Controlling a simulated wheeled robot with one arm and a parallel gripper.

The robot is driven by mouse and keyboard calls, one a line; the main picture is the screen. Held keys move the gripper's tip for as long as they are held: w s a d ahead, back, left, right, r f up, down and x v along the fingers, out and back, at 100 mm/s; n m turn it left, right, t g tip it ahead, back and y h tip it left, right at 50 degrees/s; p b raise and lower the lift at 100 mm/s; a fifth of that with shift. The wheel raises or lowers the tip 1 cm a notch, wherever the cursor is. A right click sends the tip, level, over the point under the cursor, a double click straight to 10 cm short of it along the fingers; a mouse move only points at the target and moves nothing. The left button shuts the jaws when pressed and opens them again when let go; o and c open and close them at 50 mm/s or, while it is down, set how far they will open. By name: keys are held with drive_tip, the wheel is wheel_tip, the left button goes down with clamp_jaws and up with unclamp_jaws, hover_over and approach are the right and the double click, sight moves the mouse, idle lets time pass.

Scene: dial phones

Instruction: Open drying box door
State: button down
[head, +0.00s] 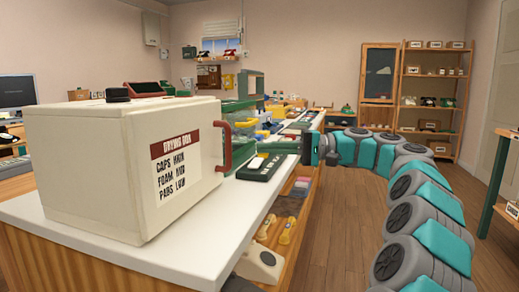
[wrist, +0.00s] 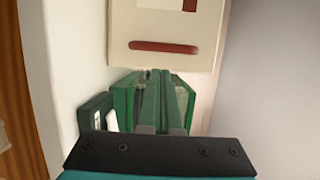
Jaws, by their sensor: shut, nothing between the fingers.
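The drying box (head: 125,165) is a white box on the white counter at the left of the head view, with a red-headed label on its front. The door looks closed. Its red handle (head: 224,147) stands out from the right part of the front; in the wrist view the handle (wrist: 163,47) lies across the top, ahead of the fingertips. My gripper (head: 280,147) is to the right of the handle, apart from it. In the wrist view its fingers (wrist: 157,78) are together and empty, pointing at the box. Nothing hides the handle.
The white counter (head: 130,258) has green bins (head: 240,112) and other items behind the box. A shelf under its edge holds phone handsets (head: 288,230). A wooden shelf unit (head: 433,95) stands at the back. The floor (head: 335,235) between counter and arm is clear.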

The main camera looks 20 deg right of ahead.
sight(217, 148)
drive_tip(key=x, duration=0.8)
drive_tip(key=shift+w+a+f, duration=0.1)
drive_tip(key=shift+a, duration=0.1)
